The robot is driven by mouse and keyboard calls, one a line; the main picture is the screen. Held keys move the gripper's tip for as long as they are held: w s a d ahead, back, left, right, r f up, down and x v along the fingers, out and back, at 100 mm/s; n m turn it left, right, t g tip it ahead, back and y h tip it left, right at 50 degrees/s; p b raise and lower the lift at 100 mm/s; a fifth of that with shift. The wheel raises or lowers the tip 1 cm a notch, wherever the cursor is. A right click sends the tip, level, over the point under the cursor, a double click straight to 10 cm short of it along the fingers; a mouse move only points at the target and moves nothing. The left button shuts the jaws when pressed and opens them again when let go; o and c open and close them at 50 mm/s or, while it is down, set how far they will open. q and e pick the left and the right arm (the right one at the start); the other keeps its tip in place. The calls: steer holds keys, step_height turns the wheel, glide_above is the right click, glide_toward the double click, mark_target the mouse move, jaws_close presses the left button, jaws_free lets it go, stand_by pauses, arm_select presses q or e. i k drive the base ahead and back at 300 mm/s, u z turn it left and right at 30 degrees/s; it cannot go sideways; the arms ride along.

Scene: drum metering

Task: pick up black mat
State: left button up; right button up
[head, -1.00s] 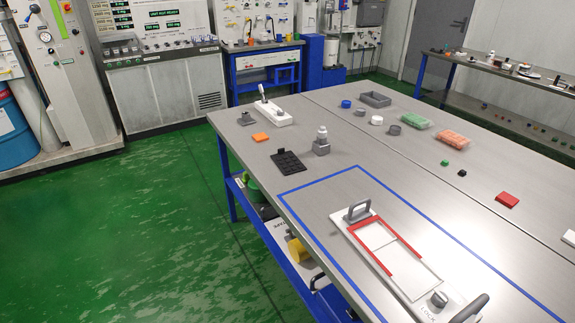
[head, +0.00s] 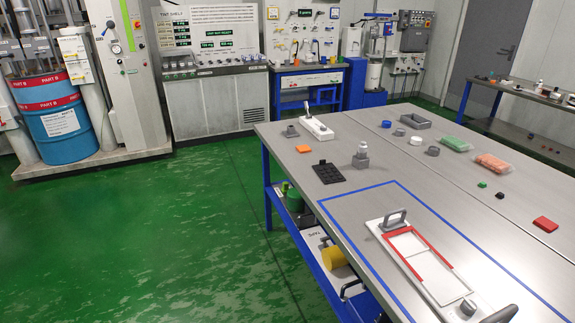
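The black mat (head: 328,172) lies flat on the grey metal table (head: 290,199), near its left edge. Neither of my grippers shows in the head view.
A white board with red strips and grey handles (head: 425,262) lies inside blue tape lines at the front. A white fixture (head: 316,128) stands behind the mat. Green floor (head: 150,240) is clear left of the table.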

mark_target(328, 174)
steer(key=u, duration=0.5)
steer(key=i, duration=1.45)
steer(key=z, duration=0.25)
